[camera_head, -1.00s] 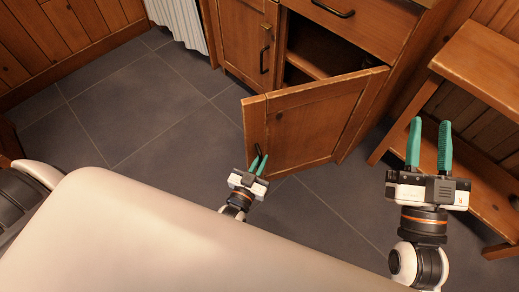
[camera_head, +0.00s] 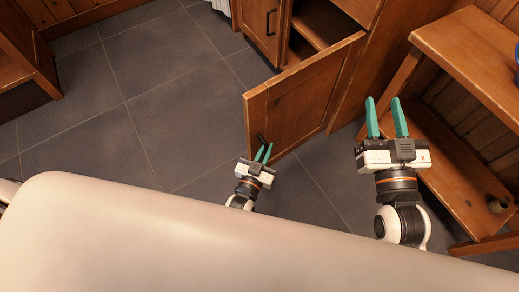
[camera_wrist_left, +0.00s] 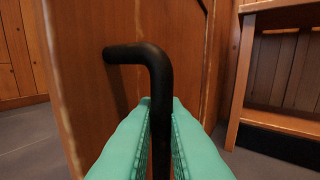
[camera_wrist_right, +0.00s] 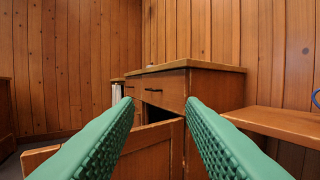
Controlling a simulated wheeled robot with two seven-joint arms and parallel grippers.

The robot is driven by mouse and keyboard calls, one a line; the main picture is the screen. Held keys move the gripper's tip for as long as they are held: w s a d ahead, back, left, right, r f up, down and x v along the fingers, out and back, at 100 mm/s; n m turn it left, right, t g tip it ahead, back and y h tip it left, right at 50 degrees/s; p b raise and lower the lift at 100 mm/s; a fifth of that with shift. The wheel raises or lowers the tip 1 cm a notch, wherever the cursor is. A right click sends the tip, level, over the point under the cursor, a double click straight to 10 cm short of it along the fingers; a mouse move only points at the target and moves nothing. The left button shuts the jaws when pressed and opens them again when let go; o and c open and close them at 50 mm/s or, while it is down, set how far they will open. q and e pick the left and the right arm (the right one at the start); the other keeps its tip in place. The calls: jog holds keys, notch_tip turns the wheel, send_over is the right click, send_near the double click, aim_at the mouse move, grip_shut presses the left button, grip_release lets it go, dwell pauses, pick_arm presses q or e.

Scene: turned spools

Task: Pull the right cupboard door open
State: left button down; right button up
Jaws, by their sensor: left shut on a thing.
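The right cupboard door (camera_head: 305,101) is wooden and stands wide open, swung out from the cabinet. Its black bar handle (camera_wrist_left: 160,72) shows large in the left wrist view. My left gripper (camera_head: 264,153) is shut on this handle, with its green fingers on either side of the bar. My right gripper (camera_head: 387,102) is open and empty, held in the air to the right of the door. The door also shows between the fingers in the right wrist view (camera_wrist_right: 150,154).
The cabinet (camera_wrist_right: 180,82) has its interior partly visible behind the door, and the left door (camera_head: 262,22) is closed. A wooden shelf bench (camera_head: 470,50) stands at the right, with a small spool-like thing (camera_head: 497,205) on its lower shelf. Grey tiled floor (camera_head: 165,100) is clear to the left.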

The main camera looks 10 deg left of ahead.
pick_arm(q)
jog(key=shift+w+d+r, duration=0.1)
jog(key=shift+d+r, duration=0.1)
jog(key=c, duration=1.8)
grip_release()
jog(key=shift+o, duration=1.2)
jog(key=shift+f, duration=0.15)
